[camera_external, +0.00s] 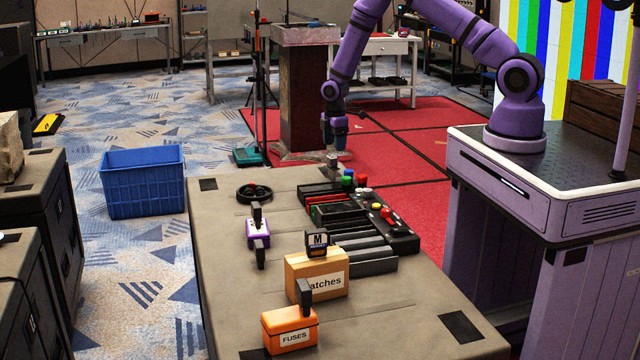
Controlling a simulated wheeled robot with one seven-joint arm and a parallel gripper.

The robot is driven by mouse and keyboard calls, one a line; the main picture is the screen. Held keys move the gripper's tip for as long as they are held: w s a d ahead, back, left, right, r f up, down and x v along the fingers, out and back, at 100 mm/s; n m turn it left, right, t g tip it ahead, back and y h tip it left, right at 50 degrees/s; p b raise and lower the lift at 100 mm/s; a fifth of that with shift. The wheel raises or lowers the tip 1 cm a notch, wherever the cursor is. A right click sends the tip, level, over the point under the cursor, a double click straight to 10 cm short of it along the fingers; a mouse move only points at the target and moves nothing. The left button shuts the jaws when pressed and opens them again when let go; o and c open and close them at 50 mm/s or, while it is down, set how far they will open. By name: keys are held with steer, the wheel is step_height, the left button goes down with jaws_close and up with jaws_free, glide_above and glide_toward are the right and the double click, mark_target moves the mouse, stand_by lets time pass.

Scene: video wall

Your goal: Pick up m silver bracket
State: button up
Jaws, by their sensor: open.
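A small grey, silver-looking piece (332,163) stands at the far edge of the grey-brown table (225,290); it may be the silver bracket, but it is too small to tell its shape. A dark block with a white M label (318,241) stands on top of the tan patches box (318,281). My gripper (335,148) points down over the table's far edge, just above the small grey piece. It is open, with nothing seen between its fingers. I cannot tell whether its fingers touch or reach around the piece.
Black slotted trays (345,232) and a panel with coloured buttons (388,220) lie right of centre. A black ring (254,192), a purple-and-white item (258,232) and an orange fuses box (289,330) are on the table. A blue crate (145,183) stands on the floor. The table's left side is clear.

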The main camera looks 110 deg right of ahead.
mark_target(332, 156)
steer(key=shift+w+f, duration=0.2)
steer(key=shift+f, duration=1.4)
steer(key=shift+w+f, duration=0.2)
steer(key=shift+f, duration=1.4)
steer(key=shift+c, duration=0.2)
steer(key=c, duration=1.1)
